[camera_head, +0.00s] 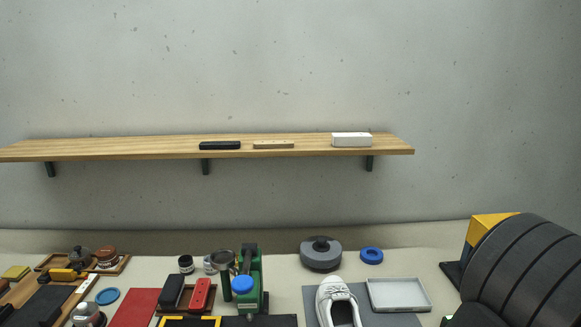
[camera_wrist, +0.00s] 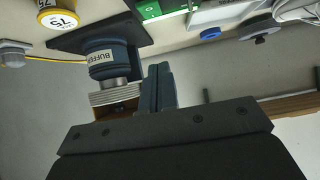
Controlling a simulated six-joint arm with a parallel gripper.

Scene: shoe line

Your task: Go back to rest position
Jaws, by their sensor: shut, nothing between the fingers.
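My gripper (camera_wrist: 160,66) shows in the wrist view, its two dark blue-grey fingers together and nothing visible between them. Its wide black body with screws fills the lower part of that view. The fingers appear beside a blue unit labelled BUFFER (camera_wrist: 104,58); I cannot tell the gap between them. The gripper does not show in the head view. In the head view, a white shoe (camera_head: 338,303) stands on a grey mat (camera_head: 404,320) at the front, right of centre.
A wooden shelf (camera_head: 100,148) on the wall carries several small blocks. A grey tray (camera_head: 429,304), a grey disc (camera_head: 320,259), a blue ring (camera_head: 371,256) and a green clamp-like tool (camera_head: 250,301) stand on the bench.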

